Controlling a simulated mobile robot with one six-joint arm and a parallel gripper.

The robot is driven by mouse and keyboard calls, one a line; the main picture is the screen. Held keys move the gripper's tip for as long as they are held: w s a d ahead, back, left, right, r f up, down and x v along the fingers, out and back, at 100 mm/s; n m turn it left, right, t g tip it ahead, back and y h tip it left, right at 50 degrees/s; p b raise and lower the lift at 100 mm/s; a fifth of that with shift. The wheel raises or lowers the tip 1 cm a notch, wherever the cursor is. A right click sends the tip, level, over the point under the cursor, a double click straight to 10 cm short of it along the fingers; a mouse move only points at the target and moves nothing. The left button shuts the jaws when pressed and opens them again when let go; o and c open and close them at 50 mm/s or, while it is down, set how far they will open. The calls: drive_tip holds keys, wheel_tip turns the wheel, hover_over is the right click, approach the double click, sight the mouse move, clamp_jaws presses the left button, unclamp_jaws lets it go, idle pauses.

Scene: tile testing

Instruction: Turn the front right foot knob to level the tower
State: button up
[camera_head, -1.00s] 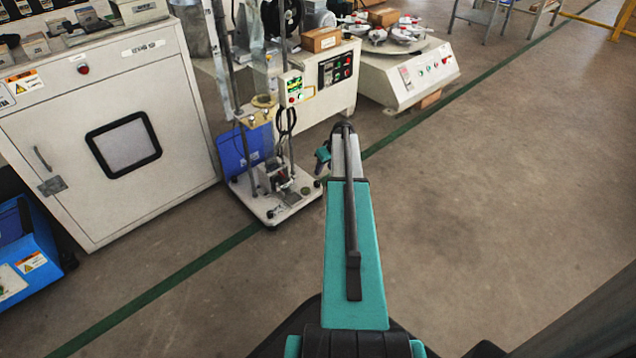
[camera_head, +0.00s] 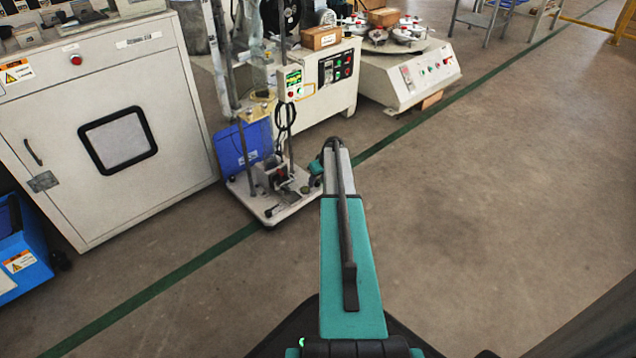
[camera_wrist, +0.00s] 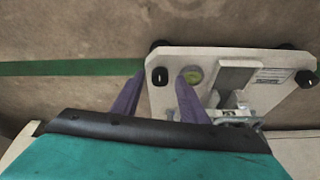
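The tower stands on a white base plate (camera_head: 262,207), which also shows in the wrist view (camera_wrist: 215,57). Its posts rise from the plate in the head view. In the wrist view black foot knobs sit at its corners. A round yellow-green bubble level (camera_wrist: 193,75) lies just right of the right finger.
A white cabinet (camera_head: 105,110) stands left, and machines (camera_head: 405,80) stand behind. The floor to the right is clear.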

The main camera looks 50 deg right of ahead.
idle(0.3)
clamp_jaws()
drive_tip(key=shift+a+r+m+p, duration=0.1)
drive_tip(key=shift+m+p, duration=0.5)
drive_tip(key=shift+p, duration=0.45)
drive_tip(key=shift+a+r+m+g+h+p, duration=0.1)
drive_tip(key=shift+m+g+h+p, duration=0.35)
drive_tip(key=shift+p, duration=0.8)
drive_tip(key=m+p, duration=0.2)
drive_tip(key=p, duration=0.1)
drive_tip(key=m+h+p, duration=0.1)
drive_tip(key=m+p, duration=0.2)
drive_tip(key=shift+w+a+m+g+h, duration=0.1)
drive_tip(key=shift+w+m+g+h, duration=0.15)
drive_tip(key=shift+g, duration=0.1)
drive_tip(key=m+p, duration=0.1)
drive_tip(key=m+g+p, duration=0.1)
drive_tip(key=m, duration=0.1)
drive_tip(key=m+h+p, duration=0.1)
drive_tip(key=m, duration=0.1)
drive_tip(key=shift+w+f+g, duration=0.15)
drive_tip(key=shift+f+g, duration=0.1)
drive_tip(key=shift+g, duration=0.15)
drive_tip(key=shift+w+m+g+p, duration=0.1)
drive_tip(key=shift+m+g+p, duration=0.35)
drive_tip(key=shift+m, duration=1.1)
drive_tip(key=shift+w+m+g+p, duration=0.15)
drive_tip(key=shift+m+g, duration=0.5)
drive_tip(key=shift+m, duration=0.9)
drive_tip(key=shift+s, duration=0.1)
